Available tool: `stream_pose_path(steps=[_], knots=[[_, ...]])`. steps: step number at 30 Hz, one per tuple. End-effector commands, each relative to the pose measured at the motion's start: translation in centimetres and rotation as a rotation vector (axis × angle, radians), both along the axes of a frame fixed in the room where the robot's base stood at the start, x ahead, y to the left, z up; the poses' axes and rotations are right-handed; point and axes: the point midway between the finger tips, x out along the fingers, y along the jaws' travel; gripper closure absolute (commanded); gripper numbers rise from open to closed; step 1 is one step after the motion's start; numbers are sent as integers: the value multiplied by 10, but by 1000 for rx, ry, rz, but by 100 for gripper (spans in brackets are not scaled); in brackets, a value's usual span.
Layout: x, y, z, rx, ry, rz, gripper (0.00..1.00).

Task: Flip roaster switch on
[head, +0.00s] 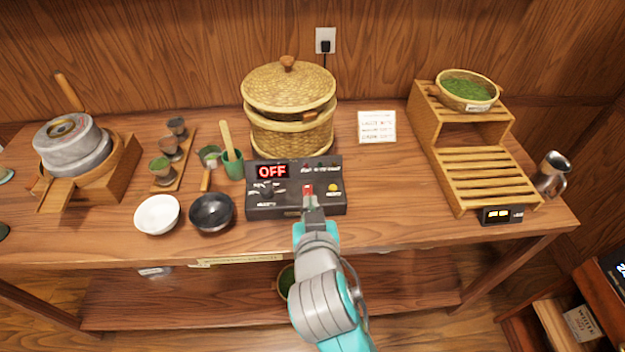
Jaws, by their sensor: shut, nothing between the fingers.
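The roaster control box (262,201) is a dark box at the front middle of the table, and its red display (272,171) reads OFF. A red switch (307,189) sits on the right half of its panel. A yellow button (333,187) is to the right of the switch. My gripper (309,200) is shut and empty, its tip over the front of the box right at the red switch. I cannot tell whether the tip touches it. The lower part of the switch is hidden by the tip. The woven roaster basket (290,90) with its lid stands behind the box.
A stone mill (72,146) is far left. A slatted wooden rack (480,175) is right, with bare table between.

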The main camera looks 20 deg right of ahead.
Motion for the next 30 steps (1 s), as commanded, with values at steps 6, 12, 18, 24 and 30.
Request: stream_pose_path(steps=[6,12,18,24,30], knots=[[0,0,1,2,0,-3,100],[2,-1,0,1,0,-3,100],[20,-7,-7,2,1,-5,100],[53,-18,-21,1,2,-5,100],[85,-29,-34,2,1,-5,100]])
